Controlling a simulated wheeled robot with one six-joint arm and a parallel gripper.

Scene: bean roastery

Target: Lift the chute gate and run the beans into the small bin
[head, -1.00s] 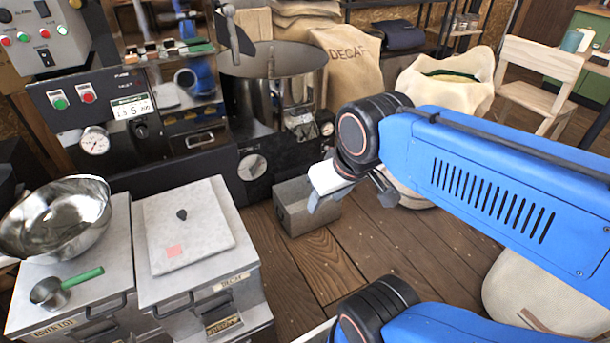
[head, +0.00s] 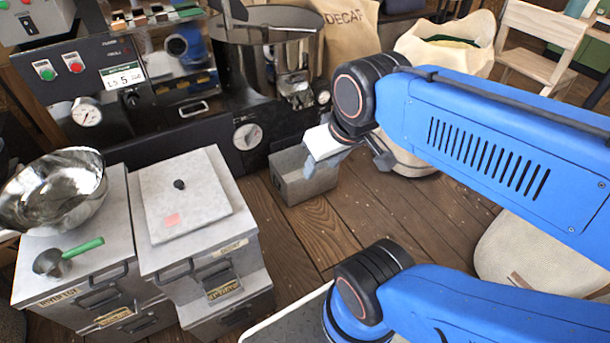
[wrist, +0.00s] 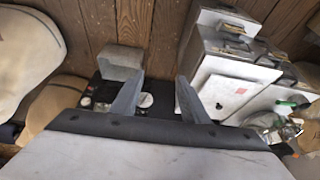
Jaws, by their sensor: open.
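The small bin (head: 306,187) is a grey open-topped box on the wooden floor, against the front of the black roasting machine. It also shows in the wrist view (wrist: 118,56), beyond one finger. The part of the bin's inside that shows looks empty. A steel drum (head: 262,55) with shiny metal fittings (head: 294,88) on its front stands behind the bin. I cannot make out for certain which part is the chute gate. My gripper (head: 350,158) is open and empty, in front of the bin's upper right in the head view. Its two spread fingers show in the wrist view (wrist: 157,97).
Two grey label-fronted cabinets (head: 240,228) stand at the left. A steel bowl (head: 50,190) and a green-handled scoop (head: 75,256) lie on one; a flat lid (head: 205,205) covers the other. Sacks (head: 445,50) and a wooden chair (head: 535,45) are at the back right. The plank floor (head: 330,235) is clear between.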

